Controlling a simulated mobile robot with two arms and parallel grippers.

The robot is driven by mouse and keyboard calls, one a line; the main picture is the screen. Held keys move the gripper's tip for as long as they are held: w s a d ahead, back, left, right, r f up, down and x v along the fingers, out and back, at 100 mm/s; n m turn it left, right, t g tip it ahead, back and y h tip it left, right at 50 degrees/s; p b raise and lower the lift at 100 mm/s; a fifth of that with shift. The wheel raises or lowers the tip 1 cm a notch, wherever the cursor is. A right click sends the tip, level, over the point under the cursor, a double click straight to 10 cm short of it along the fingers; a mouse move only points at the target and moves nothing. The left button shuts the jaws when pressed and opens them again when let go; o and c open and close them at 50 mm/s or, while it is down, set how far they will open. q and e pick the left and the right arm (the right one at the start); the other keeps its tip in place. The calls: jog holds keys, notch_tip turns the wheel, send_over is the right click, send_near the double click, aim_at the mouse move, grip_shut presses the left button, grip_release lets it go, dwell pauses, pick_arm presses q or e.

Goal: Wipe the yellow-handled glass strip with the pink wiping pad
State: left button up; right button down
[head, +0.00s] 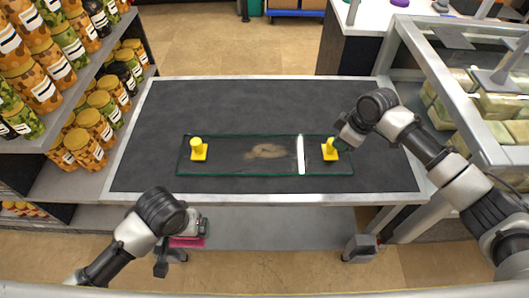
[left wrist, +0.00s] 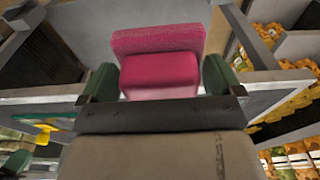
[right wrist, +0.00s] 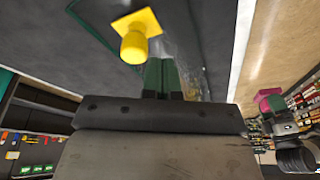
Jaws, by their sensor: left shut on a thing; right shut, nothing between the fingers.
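The glass strip (head: 230,168) lies flat on the dark table top, with a yellow handle (head: 198,150) at its left end and another yellow handle (head: 329,149) at its right end. A brownish smear (head: 267,151) shows near its middle. My left gripper (left wrist: 159,78) is shut on the pink wiping pad (left wrist: 158,67); in the head view the pad (head: 188,242) shows partly, in front of the table's front edge. My right gripper (right wrist: 162,78) is shut and empty beside the right handle (right wrist: 135,45), not around it. Its fingertips are hard to see in the head view.
A white bar (head: 300,155) shows across the strip, left of the right handle. Shelves of jars (head: 92,125) stand at the left, and a glass display case (head: 480,105) at the right. The table top (head: 255,100) behind the strip is clear.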

jog(key=w+d+r, duration=0.3)
jog(key=d+r, duration=0.1)
pick_arm(q)
jog(key=shift+f, duration=0.25)
pick_arm(e)
jog(key=b, duration=0.6)
send_over(346, 153)
notch_tip(346, 153, down, 4)
jog(key=shift+f, duration=0.2)
pick_arm(q)
notch_tip(346, 153, down, 5)
jog(key=shift+f+p, duration=0.1)
jog(key=shift+p, duration=0.2)
jog(key=shift+s, duration=0.1)
jog(key=shift+f+b, duration=1.1)
jog(key=shift+b, duration=0.05)
pick_arm(e)
jog(key=shift+f, duration=2.95)
